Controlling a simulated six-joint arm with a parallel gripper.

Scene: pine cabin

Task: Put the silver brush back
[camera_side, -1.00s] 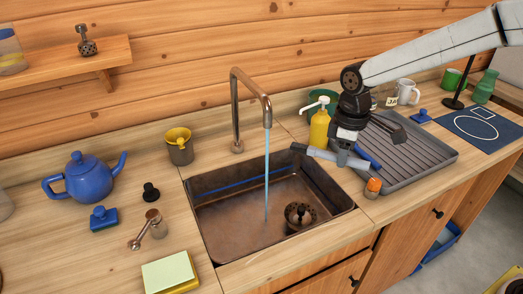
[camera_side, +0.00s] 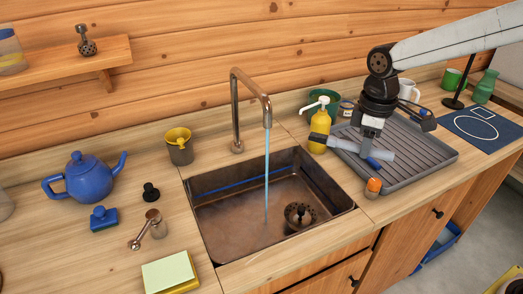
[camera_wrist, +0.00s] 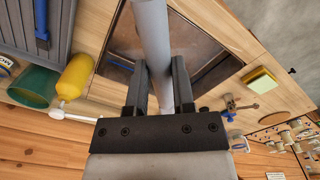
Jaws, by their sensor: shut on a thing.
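My gripper (camera_side: 370,136) is shut on a plain grey cylinder, which looks like the silver brush (camera_side: 330,143). It is held lying roughly level, across the left part of the grey ribbed drying rack (camera_side: 425,158), with its left end toward the yellow bottle. In the wrist view the silver brush (camera_wrist: 151,30) passes between the two fingers of my gripper (camera_wrist: 160,80). I see no bristles on it. The height of the gap to the rack is hard to tell.
A yellow pump bottle (camera_side: 319,128) stands behind left. The sink (camera_side: 235,215) has running water (camera_side: 267,175). A white mug (camera_side: 408,90) stands behind the rack.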

